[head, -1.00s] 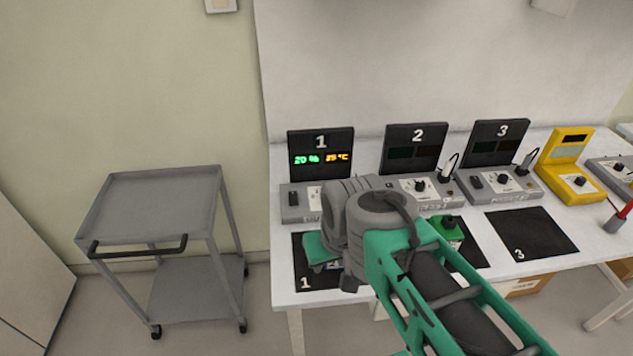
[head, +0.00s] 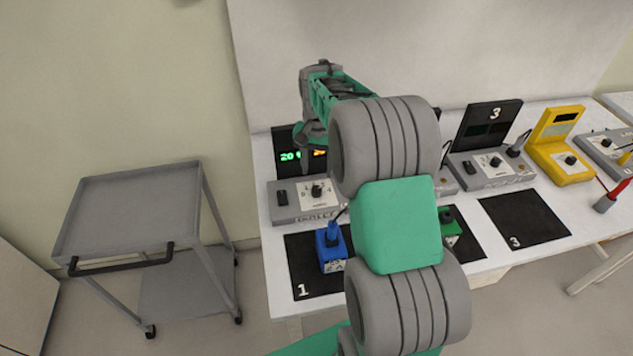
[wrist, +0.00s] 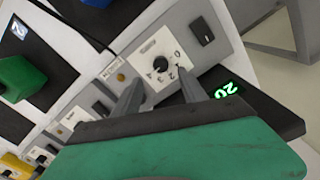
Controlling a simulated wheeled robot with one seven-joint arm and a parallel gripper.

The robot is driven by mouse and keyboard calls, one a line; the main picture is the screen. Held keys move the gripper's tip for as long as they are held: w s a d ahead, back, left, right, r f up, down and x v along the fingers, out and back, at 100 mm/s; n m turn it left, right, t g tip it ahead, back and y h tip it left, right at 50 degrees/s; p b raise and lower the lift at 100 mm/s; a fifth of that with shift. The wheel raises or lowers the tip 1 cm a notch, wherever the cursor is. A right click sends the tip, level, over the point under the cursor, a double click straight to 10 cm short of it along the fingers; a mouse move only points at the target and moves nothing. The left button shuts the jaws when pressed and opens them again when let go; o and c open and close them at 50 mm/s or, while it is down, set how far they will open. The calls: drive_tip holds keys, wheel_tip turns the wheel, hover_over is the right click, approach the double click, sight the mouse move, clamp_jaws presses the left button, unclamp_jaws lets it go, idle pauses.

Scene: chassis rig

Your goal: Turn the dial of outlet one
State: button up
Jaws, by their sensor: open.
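Outlet one is a grey box (head: 285,205) with a black switch and a white dial plate, below the display marked 1, which is lit in green and orange and partly hidden by my arm. Its black dial (head: 318,190) shows unobstructed; in the wrist view the dial (wrist: 160,64) sits on its numbered plate just beyond my fingertips. My gripper (wrist: 162,88) is open, its two fingers apart on either side of the dial's line, with nothing between them. I cannot tell that it touches the dial. In the head view my gripper (head: 312,138) hangs above the outlet, before the display.
A blue block (head: 332,248) with a plug on top stands on black mat 1 (head: 305,283). A green block (head: 450,228) is partly behind my arm. Outlet three (head: 490,170) and a yellow meter (head: 560,150) stand right. A grey cart (head: 130,210) stands left.

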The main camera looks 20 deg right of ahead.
sight(317, 188)
wheel_tip(317, 188, down, 7)
drive_tip(key=shift+a+f+p, duration=0.1)
drive_tip(key=shift+f+p, duration=0.05)
drive_tip(key=shift+p, duration=0.6)
drive_tip(key=shift+c, duration=0.3)
clamp_jaws()
